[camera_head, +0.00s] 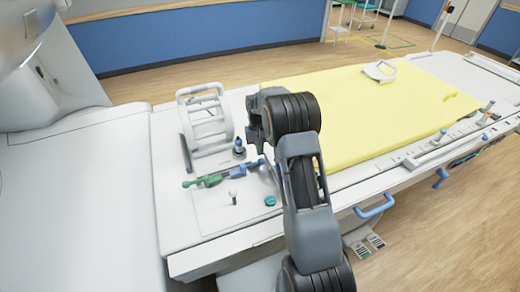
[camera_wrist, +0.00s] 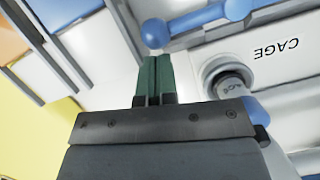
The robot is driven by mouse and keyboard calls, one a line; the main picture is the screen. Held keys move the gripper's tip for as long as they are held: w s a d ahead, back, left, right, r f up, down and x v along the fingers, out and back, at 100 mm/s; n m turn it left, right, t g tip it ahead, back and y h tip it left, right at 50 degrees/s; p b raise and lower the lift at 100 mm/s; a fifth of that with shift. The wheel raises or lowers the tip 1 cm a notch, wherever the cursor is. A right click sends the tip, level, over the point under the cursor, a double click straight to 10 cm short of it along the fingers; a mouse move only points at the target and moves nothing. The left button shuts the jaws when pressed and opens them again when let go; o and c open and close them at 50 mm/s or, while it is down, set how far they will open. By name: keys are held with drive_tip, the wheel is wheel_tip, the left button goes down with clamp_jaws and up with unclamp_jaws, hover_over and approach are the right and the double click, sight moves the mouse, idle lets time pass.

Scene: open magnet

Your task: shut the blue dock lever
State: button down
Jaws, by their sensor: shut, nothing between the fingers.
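The blue dock lever (camera_head: 247,165) lies on the white table end, beside a green lever (camera_head: 203,181). In the wrist view the blue lever (camera_wrist: 197,19) is a bar with round ends at the top, and one ball end is just beyond my fingertips. My gripper (camera_wrist: 154,60) has its two green fingers together with nothing between them. I cannot tell whether the fingertips touch the ball end.
A white cage-like frame (camera_head: 205,120) stands behind. The yellow pad (camera_head: 375,110) fills the table at right.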

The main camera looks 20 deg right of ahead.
drive_tip(key=shift+s+d+m+y, duration=0.3)
drive_tip(key=shift+s+m, duration=0.35)
drive_tip(key=shift+m, duration=0.25)
